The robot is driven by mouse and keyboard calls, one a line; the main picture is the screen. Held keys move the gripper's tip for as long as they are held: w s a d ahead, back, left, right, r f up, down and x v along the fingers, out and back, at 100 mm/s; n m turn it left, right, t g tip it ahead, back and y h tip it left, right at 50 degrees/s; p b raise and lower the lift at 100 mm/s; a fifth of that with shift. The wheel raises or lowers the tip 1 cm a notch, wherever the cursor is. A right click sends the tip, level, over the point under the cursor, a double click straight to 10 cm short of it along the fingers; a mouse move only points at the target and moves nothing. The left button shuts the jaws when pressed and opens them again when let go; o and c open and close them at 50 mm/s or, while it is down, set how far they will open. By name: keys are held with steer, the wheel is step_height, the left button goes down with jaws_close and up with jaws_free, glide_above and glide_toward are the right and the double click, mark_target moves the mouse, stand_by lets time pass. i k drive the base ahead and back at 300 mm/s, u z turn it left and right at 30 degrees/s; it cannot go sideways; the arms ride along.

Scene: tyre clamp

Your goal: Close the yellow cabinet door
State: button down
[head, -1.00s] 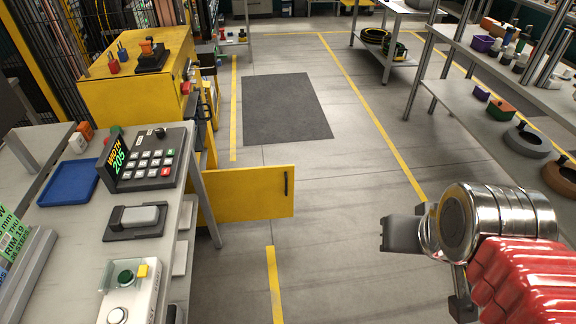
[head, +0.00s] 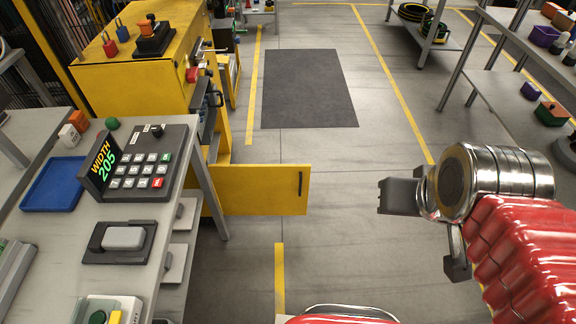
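The yellow cabinet door (head: 262,190) stands swung open, sticking out to the right from the yellow cabinet (head: 150,85) into the aisle. A dark vertical handle (head: 300,184) is near its free right edge. The cabinet's open front shows shelves and a dark opening, partly hidden by the workbench at the left. My gripper (head: 428,232) is to the right of the door and nearer to me, apart from it. Its two dark grey fingers are spread with a wide gap and nothing between them.
A workbench (head: 60,235) with a keypad showing "WIDTH 205" (head: 140,165) and a blue tray (head: 58,186) stands at the left. Grey shelving (head: 500,82) is at the right. The floor between is clear, with a dark mat (head: 308,88) and yellow lines.

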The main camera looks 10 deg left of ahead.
mark_target(241, 190)
steer(key=u, duration=0.35)
steer(key=i, duration=0.65)
steer(key=u, duration=0.75)
steer(key=i, duration=0.5)
steer(key=u, duration=0.3)
